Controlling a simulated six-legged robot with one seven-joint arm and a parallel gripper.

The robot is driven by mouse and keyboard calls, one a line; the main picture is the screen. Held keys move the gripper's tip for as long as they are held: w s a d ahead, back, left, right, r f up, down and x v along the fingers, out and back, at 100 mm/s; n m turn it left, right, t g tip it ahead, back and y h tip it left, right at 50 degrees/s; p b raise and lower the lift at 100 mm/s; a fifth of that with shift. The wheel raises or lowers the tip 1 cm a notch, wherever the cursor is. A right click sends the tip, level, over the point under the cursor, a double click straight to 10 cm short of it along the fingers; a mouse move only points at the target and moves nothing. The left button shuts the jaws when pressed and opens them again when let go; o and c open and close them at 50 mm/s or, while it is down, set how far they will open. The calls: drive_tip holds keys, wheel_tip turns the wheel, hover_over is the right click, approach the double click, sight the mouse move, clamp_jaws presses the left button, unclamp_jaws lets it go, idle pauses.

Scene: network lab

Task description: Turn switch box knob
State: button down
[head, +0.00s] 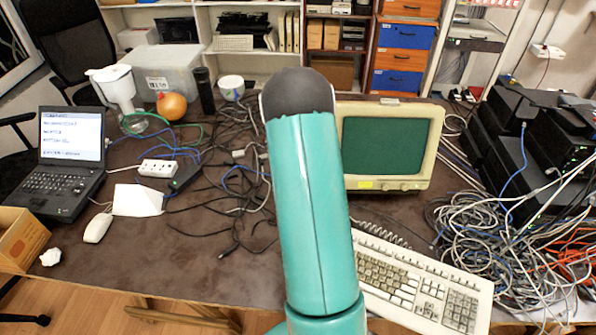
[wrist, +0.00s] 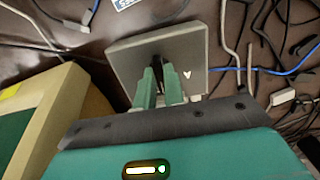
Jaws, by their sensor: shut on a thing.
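In the wrist view the switch box (wrist: 125,55) is a grey square box among cables on the table. A small white mark shows on its face. My gripper (wrist: 159,76) is over the face with its two green fingers close together, shut on the knob near the middle. The knob is mostly hidden between the fingers, so its angle cannot be told. In the head view my arm hides the box, the knob and my gripper.
A beige monitor (head: 436,140) stands close to the gripper; its edge also shows in the wrist view (wrist: 50,105). A keyboard (head: 420,285) lies in front of it. Loose black cables (head: 225,180) cover the table's middle. A laptop (head: 65,160) is at left, network gear (head: 510,160) at right.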

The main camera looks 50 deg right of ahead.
drive_tip(key=m, duration=0.6)
drive_tip(key=shift+w, duration=0.2)
drive_tip(key=m, duration=0.5)
drive_tip(key=shift+d+r+m, duration=0.1)
drive_tip(key=shift+m, duration=0.3)
drive_tip(key=c, duration=1.5)
unclamp_jaws()
wheel_tip(320, 180, up, 14)
